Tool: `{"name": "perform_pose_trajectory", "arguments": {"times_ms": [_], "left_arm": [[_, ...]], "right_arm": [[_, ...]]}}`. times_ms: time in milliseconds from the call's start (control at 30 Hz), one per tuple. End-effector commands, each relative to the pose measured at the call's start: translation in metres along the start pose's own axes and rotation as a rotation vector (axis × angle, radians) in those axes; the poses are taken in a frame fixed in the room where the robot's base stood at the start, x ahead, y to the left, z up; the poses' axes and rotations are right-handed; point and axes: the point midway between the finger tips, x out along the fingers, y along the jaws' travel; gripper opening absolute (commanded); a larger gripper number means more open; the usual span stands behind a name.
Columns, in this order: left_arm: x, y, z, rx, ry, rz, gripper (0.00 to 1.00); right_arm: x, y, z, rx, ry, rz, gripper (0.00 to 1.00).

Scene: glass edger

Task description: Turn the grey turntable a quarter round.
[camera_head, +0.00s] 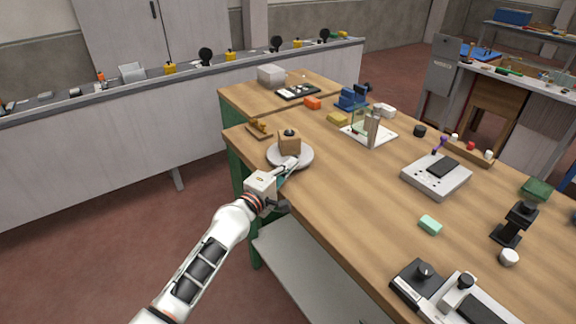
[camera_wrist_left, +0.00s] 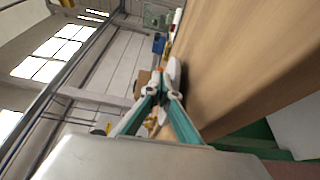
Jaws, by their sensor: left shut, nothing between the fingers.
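The grey turntable (camera_head: 303,156) is a round disc near the left edge of the wooden table in the head view. A brown wooden block (camera_head: 289,143) with a dark knob on top stands on it. My left gripper (camera_head: 293,163) is shut and empty, with its fingertips at the near rim of the turntable. I cannot tell whether they touch it. In the left wrist view the fingers (camera_wrist_left: 160,76) meet in front of the disc, which shows edge-on as a thin light shape (camera_wrist_left: 174,73). My right gripper is not in view.
A small wooden piece (camera_head: 259,129) lies left of the turntable. A grey device (camera_head: 436,176) and a mint block (camera_head: 430,225) lie to the right. The tabletop just right of the turntable is clear.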

Motion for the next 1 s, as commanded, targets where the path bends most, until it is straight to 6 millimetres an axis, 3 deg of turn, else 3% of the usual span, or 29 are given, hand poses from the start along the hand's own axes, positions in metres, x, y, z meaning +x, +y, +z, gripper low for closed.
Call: {"name": "perform_pose_trajectory", "arguments": {"times_ms": [1000], "left_arm": [[0.0066,0.0002,0.0088,0.001,-0.001,0.000,0.00]], "right_arm": [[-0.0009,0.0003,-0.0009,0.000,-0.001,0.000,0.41]]}}
